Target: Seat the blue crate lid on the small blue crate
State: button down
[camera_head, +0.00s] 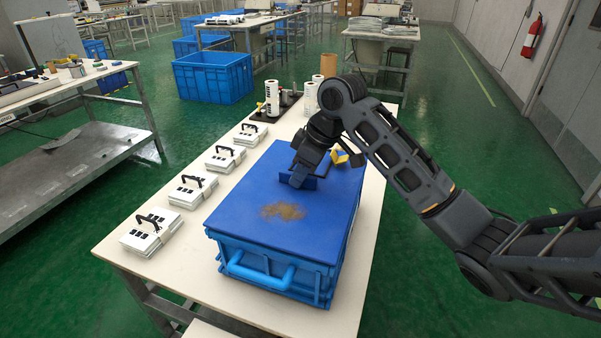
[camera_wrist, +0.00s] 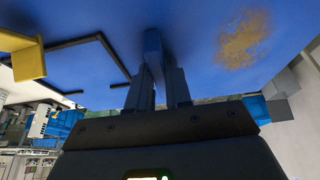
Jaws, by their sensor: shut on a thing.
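The blue crate lid (camera_head: 262,229) lies flat over the small blue crate (camera_head: 268,268), with a brown stain on its top. Its visible edges roughly line up with the crate's rim in the head view; whether it is fully down on the rim I cannot tell. In the wrist view my gripper (camera_wrist: 161,85) is shut on this grip (camera_wrist: 152,44), and the lid's underlying surface (camera_wrist: 200,25) fills the top. The crate's far side is hidden.
Several white stacks with black handles (camera_head: 151,228) line the table's left side. White rolls (camera_head: 272,98) stand behind the crate. A yellow piece (camera_head: 346,158) shows at the lid's far right.

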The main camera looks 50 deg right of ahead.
jog(key=shift+f, duration=0.4)
dwell(0.3)
jog(key=c, duration=1)
grip_release()
jog(key=shift+o, duration=0.2)
jog(key=shift+b+v, duration=0.3)
jog(key=shift+v, duration=3.6)
